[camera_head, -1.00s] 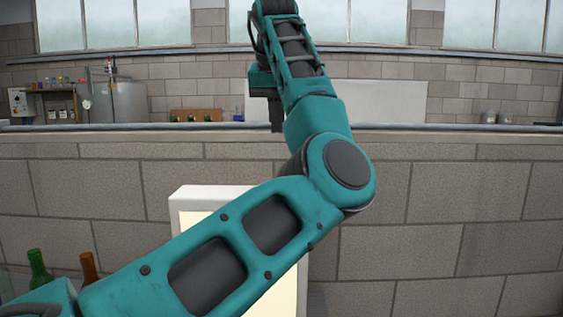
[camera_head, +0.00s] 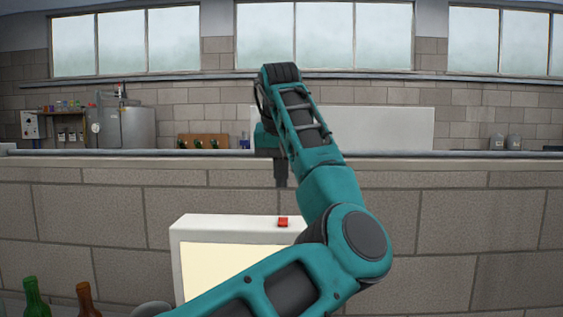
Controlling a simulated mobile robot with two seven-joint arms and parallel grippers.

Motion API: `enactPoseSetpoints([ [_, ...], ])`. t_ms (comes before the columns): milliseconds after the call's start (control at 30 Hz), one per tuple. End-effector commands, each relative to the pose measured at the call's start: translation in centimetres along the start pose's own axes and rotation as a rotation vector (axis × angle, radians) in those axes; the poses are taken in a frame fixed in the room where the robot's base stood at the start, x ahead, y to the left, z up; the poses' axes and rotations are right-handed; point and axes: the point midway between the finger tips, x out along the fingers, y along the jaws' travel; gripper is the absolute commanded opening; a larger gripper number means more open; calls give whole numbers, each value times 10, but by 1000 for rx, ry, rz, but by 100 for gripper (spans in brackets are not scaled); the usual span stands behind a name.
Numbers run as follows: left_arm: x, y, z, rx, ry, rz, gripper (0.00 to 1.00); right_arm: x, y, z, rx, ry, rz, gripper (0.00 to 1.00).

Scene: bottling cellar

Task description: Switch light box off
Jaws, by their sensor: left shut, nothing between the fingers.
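The light box (camera_head: 186,258) stands low in the middle of the picture, with a white frame and a pale yellow glowing panel (camera_head: 215,265). A red switch (camera_head: 283,222) sits on its top right part. My left arm crosses in front of the box and hides its right and lower parts. My right gripper is not in view.
A green bottle (camera_head: 35,298) and a brown bottle (camera_head: 87,300) stand at the lower left, left of the light box. A block wall (camera_head: 460,220) with a ledge runs behind. Steel tanks (camera_head: 130,127) and a wooden crate (camera_head: 203,141) are farther back.

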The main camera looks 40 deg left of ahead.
Motion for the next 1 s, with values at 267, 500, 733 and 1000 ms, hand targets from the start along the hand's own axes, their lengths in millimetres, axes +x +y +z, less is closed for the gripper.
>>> enactPoseSetpoints([
  [267, 56, 1, 2, 1, -2, 1, 0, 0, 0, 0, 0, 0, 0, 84],
  [500, 77, 1, 4, 2, 0, 2, 0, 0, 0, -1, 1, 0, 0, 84],
  [733, 80, 1, 4, 2, 1, 1, 0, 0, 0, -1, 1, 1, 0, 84],
  [1000, 81, 3, 1, 3, 1, 0, 0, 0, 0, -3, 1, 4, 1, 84],
])
